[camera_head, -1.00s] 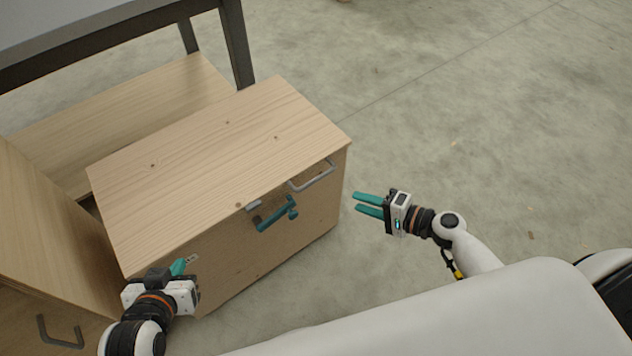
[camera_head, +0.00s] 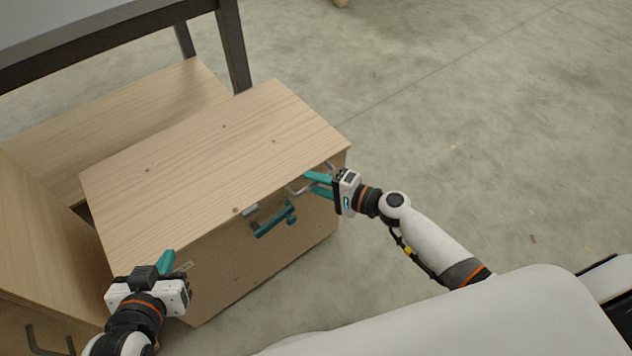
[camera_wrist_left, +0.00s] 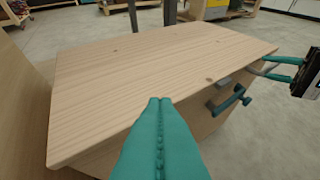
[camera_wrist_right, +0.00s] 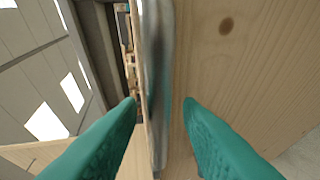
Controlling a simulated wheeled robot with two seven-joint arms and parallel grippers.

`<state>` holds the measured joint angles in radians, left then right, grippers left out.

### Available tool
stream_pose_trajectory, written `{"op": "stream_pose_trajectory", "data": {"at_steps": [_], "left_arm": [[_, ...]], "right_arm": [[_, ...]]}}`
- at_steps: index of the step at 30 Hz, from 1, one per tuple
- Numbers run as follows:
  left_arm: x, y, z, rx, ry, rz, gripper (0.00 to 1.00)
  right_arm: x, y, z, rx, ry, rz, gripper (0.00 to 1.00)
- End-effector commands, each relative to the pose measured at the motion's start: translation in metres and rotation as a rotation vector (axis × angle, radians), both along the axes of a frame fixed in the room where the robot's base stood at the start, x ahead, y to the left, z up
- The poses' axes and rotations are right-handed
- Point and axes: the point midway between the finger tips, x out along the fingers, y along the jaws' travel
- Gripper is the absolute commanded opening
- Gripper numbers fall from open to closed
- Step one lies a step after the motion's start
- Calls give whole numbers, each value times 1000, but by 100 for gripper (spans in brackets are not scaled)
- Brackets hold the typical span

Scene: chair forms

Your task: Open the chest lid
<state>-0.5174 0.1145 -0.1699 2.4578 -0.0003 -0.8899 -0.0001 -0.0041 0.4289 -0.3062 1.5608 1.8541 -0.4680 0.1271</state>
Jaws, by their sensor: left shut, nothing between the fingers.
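The wooden chest (camera_head: 240,255) stands on the floor with its lid (camera_head: 205,165) lying flat and closed. A metal bar handle sits at the right end of the chest's front; in the right wrist view the handle (camera_wrist_right: 158,90) runs between my open fingers. My right gripper (camera_head: 312,184) is open at that handle, with no visible grip on it. My left gripper (camera_head: 170,256) is shut and empty at the front left edge of the lid; its fingertips (camera_wrist_left: 160,101) also show in the left wrist view. A teal latch (camera_head: 275,220) sits on the chest front.
A wooden cabinet (camera_head: 40,235) with a dark handle stands close to the left of the chest. A dark-framed table (camera_head: 232,50) stands behind it.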

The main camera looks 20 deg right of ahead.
Motion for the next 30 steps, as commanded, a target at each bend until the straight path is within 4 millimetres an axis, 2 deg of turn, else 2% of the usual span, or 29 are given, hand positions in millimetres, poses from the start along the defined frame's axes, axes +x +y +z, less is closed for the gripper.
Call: {"op": "stream_pose_trajectory", "data": {"at_steps": [9, 11, 15, 16, 28, 30], "left_arm": [[0, -1, 0, -2, -3, 0, 0], [0, -1, 0, -2, -3, 0, 0], [0, -1, 0, -2, -3, 0, 0], [0, -1, 0, -2, -3, 0, 0], [0, -1, 3, 0, 7, 0, 0], [0, 2, -15, 15, 65, 4, 0]], "right_arm": [[3, 2, -1, 0, 0, -1, 32], [2, 2, 0, 0, 0, -1, 24], [2, 2, 0, 0, 0, -1, 1], [2, 2, 0, 0, 0, -1, 0], [3, 2, 4, -3, 6, 0, 0], [3, 2, 8, -4, 11, 0, 0]]}}
